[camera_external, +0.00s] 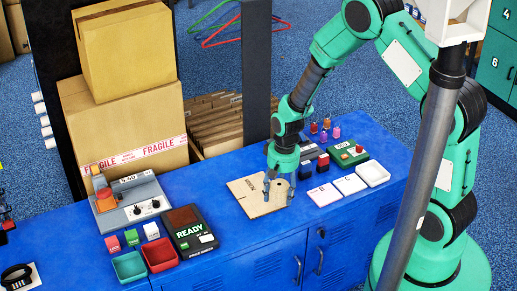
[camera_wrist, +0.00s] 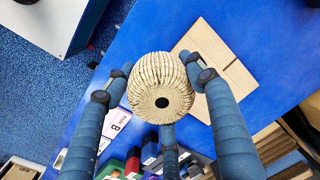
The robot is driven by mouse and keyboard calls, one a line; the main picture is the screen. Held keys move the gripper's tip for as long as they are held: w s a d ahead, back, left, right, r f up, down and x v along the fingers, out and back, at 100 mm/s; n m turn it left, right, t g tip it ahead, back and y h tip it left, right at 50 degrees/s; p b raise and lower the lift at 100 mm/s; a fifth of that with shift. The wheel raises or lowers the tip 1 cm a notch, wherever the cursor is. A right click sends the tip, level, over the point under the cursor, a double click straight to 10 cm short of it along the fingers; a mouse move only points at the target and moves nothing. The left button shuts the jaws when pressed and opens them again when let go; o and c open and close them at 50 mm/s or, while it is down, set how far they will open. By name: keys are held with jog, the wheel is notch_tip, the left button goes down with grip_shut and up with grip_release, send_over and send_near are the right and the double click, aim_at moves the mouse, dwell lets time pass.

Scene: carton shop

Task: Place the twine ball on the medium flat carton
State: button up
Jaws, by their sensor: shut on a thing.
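The twine ball (camera_wrist: 160,85), cream and ribbed with a dark hole in its end, sits between the fingers of my gripper (camera_wrist: 158,78) in the wrist view. My gripper is shut on it. In the external view my gripper (camera_external: 279,182) points down over the right part of a tan flat carton (camera_external: 253,206) on the blue bench; the ball is hard to make out there. The carton also shows beyond the ball in the wrist view (camera_wrist: 232,76), up and to the right. I cannot tell whether ball and carton touch.
Right of the carton are white cards marked B and C (camera_external: 348,184), a white tray (camera_external: 372,174) and a green device (camera_external: 348,153). Large cartons (camera_external: 125,120) stand behind.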

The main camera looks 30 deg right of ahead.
jog(key=b, duration=0.2)
send_over(256, 194)
jog(key=shift+s+d+f, duration=0.35)
jog(key=shift+s+f, duration=0.05)
jog(key=shift+f, duration=0.1)
jog(key=shift+w, duration=0.25)
jog(key=shift+w+a+f, duration=0.1)
jog(key=shift+w+f, duration=0.05)
jog(key=shift+f, duration=0.2)
jog(key=shift+f+b, duration=0.4)
jog(key=shift+f, duration=1.05)
jog(key=shift+f, duration=0.15)
jog(key=o, duration=1.2)
